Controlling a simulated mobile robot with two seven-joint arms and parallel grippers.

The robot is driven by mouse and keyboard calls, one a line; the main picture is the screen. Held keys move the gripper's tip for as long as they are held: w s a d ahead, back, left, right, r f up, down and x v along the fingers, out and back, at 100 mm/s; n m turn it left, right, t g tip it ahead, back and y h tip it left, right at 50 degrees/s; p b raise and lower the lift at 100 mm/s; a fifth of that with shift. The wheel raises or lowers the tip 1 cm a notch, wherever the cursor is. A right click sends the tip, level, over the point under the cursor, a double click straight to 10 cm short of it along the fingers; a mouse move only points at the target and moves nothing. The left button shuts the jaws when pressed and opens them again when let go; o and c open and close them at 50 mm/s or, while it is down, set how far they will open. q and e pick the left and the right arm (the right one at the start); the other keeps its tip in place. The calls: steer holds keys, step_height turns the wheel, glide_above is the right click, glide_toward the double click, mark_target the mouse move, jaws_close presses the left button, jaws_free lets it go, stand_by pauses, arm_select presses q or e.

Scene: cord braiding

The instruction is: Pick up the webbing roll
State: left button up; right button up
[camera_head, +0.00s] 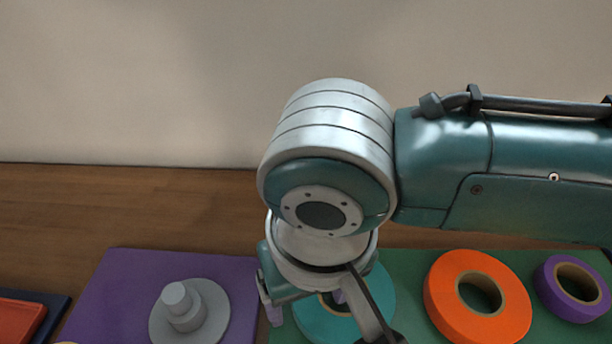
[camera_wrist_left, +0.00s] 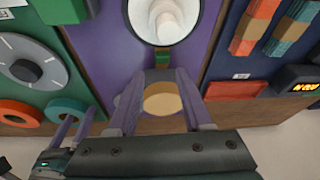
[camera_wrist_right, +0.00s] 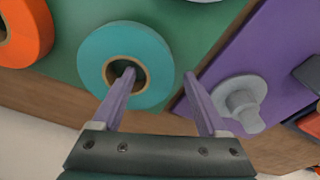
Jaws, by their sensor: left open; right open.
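Three ring-shaped rolls lie on a green mat: a teal roll (camera_head: 378,290), an orange roll (camera_head: 503,304) and a small purple roll (camera_head: 555,294). No label tells which is the webbing roll. My right gripper (camera_wrist_right: 159,73) is open and empty at the teal roll (camera_wrist_right: 104,45). In the right wrist view one fingertip overlaps the roll's hole and the other is beyond its right side; whether they touch it is unclear. In the head view the wrist hides part of the teal roll. My left gripper (camera_wrist_left: 161,74) is open, with a yellowish disc (camera_wrist_left: 162,99) showing between its fingers.
A purple mat (camera_head: 111,283) with a grey stepped peg (camera_head: 183,305) lies left of the green mat (camera_head: 406,262). A red tray (camera_head: 18,318) is at the far left. The wooden table (camera_head: 120,205) is clear behind the mats, up to the wall.

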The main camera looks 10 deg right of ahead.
jaws_close()
stand_by(0.5)
